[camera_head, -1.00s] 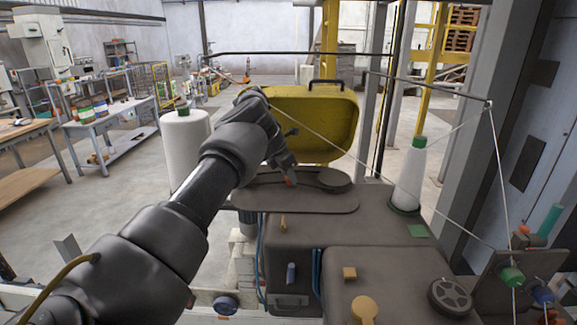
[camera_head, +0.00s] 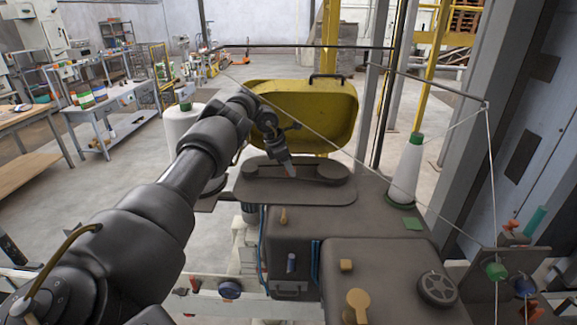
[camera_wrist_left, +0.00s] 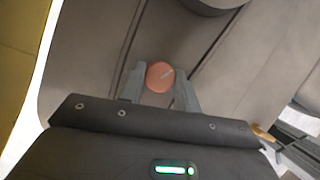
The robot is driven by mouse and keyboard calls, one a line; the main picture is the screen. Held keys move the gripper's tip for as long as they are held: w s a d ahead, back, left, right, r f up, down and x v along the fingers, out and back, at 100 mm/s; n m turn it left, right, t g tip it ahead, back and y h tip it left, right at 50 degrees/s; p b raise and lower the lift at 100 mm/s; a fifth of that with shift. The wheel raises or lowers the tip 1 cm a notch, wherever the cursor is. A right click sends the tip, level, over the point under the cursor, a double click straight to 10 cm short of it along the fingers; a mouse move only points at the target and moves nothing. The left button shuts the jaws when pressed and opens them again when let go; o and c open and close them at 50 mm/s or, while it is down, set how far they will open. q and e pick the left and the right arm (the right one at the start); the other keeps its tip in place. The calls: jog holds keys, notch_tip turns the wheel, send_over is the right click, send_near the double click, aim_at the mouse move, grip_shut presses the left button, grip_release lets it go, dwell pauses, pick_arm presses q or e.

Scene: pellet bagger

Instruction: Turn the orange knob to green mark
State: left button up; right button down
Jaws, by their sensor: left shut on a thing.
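The orange knob (camera_wrist_left: 160,76) is round, with a pale line across its face. In the left wrist view it sits between the two grey fingers of my left gripper (camera_wrist_left: 160,88), which is shut on it. In the head view my left gripper (camera_head: 290,171) points down at the dark raised plate on the machine top, and the fingers hide the knob. No green mark shows beside the knob in the wrist view.
A white thread cone (camera_head: 407,175) stands to the right and a white spool (camera_head: 182,127) to the left. A taut thread crosses above the machine. A tan lever (camera_head: 357,306) and a black handwheel (camera_head: 437,289) are in front.

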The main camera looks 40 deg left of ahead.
pick_arm(q)
jog(key=o, duration=1)
jog(key=shift+r, duration=0.1)
jog(key=shift+s+a+r+b, duration=0.1)
jog(key=shift+a+r+b, duration=0.05)
jog(key=shift+r+b, duration=0.15)
jog(key=b+v, duration=0.1)
jog(key=v, duration=0.9)
